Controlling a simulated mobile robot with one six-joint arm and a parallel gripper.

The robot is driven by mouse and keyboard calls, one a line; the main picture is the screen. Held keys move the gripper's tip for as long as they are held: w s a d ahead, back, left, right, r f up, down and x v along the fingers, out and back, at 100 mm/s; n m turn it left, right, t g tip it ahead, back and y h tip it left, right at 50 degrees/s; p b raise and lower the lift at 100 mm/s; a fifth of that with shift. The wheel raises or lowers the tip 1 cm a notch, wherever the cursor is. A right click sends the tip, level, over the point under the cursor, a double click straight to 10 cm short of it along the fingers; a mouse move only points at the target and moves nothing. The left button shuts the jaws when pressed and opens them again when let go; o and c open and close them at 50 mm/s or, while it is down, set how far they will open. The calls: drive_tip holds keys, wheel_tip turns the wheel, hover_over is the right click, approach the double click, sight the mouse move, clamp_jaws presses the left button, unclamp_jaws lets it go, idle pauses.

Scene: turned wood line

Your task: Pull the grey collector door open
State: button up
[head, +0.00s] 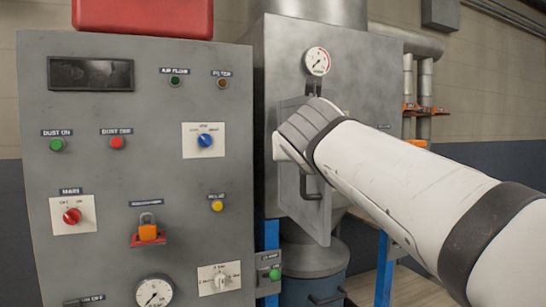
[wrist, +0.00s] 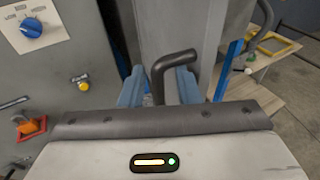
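The grey collector door (head: 315,221) is on the front of the grey collector housing and appears ajar, its right edge angled out toward me. Its dark bar handle (head: 313,194) shows below my wrist in the head view. In the wrist view the bent handle (wrist: 177,59) stands out from the grey door face (wrist: 181,28). My gripper (wrist: 160,92) has its blue fingers on either side of the handle, with visible space between them. I see no clear grip on the bar. In the head view my wrist hides the fingers and the door's upper part.
A grey control panel (head: 125,175) with buttons and knobs stands close on the left. A gauge (head: 317,61) sits above the door. A blue drum (head: 313,287) is below the collector. A wooden table (wrist: 263,62) and open floor are at the right in the wrist view.

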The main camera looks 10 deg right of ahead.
drive_tip(key=s+a, duration=0.1)
drive_tip(key=s+a+b, duration=0.1)
drive_tip(key=a, duration=0.1)
drive_tip(key=shift+s+a+f, duration=0.1)
drive_tip(key=shift+a, duration=0.15)
idle(0.5)
drive_tip(key=shift+c, duration=0.3)
